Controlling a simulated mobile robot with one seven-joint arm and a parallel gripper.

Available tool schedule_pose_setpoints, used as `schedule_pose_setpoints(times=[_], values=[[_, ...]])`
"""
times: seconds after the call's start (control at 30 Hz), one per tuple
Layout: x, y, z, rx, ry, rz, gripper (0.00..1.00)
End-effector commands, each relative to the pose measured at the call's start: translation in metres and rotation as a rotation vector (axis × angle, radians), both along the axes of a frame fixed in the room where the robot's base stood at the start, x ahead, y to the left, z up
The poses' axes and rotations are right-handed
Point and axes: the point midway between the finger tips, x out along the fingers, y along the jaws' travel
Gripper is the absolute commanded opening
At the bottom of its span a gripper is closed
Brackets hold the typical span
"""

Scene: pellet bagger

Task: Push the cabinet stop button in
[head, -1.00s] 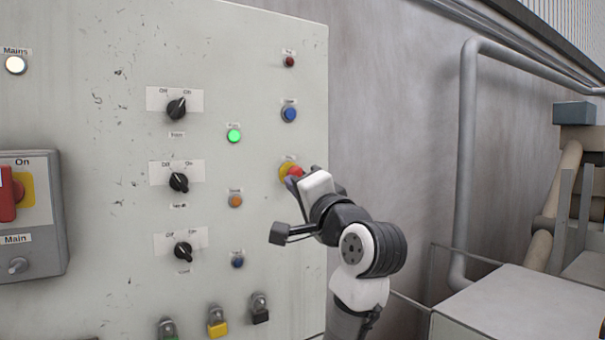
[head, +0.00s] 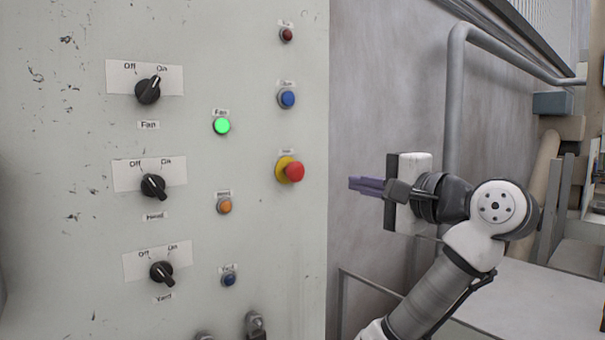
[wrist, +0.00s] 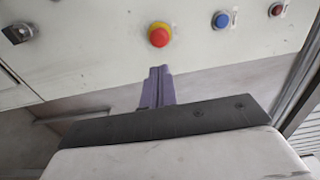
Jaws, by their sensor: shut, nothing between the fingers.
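The stop button is a red mushroom head (head: 294,172) on a yellow collar, on the right side of the grey cabinet face (head: 60,200). It stands out from the panel. In the wrist view the red button (wrist: 159,36) is just beyond the fingertips, near the top middle. My gripper (head: 352,184) has purple fingers, closed together and empty. It is to the right of the button in the head view, pointing left, with a visible gap. The wrist view also shows the shut fingers (wrist: 158,72), apart from the button.
A blue button (head: 287,98) and a dark red lamp (head: 286,35) are above the stop button. A lit green lamp (head: 222,126), an orange one (head: 224,206) and rotary switches (head: 153,187) are to its left. A grey pipe (head: 455,110) runs along the wall behind my arm.

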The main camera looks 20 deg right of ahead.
Motion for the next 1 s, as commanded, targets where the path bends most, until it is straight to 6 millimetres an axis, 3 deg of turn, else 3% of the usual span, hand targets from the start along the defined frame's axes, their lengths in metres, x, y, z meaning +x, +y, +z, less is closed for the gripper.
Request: schedule_pose_setpoints(times=[0.37, 0.8, 1.0], values=[[0.01, 0.004, 0.001, 0.001, 0.001, 0.002, 0.0], [0.092, 0.034, 0.003, 0.0, 0.003, 0.003, 0.0], [0.12, 0.044, 0.003, 0.001, 0.001, 0.002, 0.0]])
